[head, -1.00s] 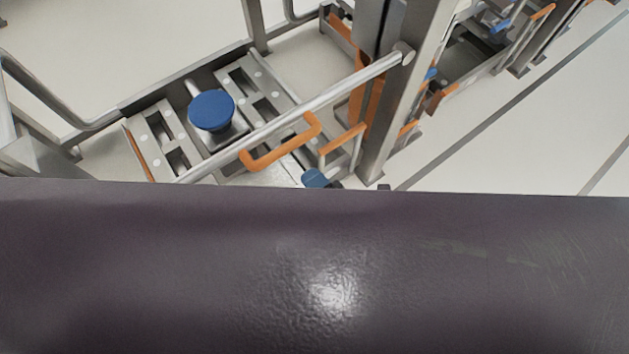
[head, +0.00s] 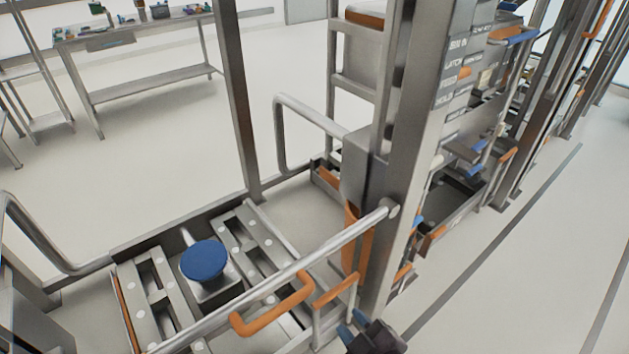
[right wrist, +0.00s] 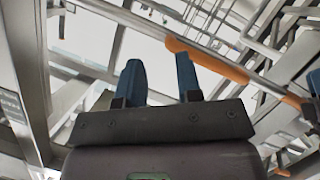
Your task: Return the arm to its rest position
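My right gripper (head: 362,335) shows at the bottom edge of the head view, with blue fingers on a dark body. It is right of the orange handle on the metal machine frame. In the right wrist view its two blue fingers (right wrist: 160,80) stand apart with nothing between them. The gripper is open and empty. An orange grip on a metal bar (right wrist: 205,60) lies beyond the fingers in that view. Most of my right arm is out of sight in the head view. My left gripper is not in view.
A metal rail (head: 325,248) with an orange handle (head: 272,307) crosses close to my right gripper. A blue round pad (head: 204,261) sits on the machine platform. A steel post (head: 392,170) rises nearby. A workbench (head: 140,32) stands far back. Floor is open at right.

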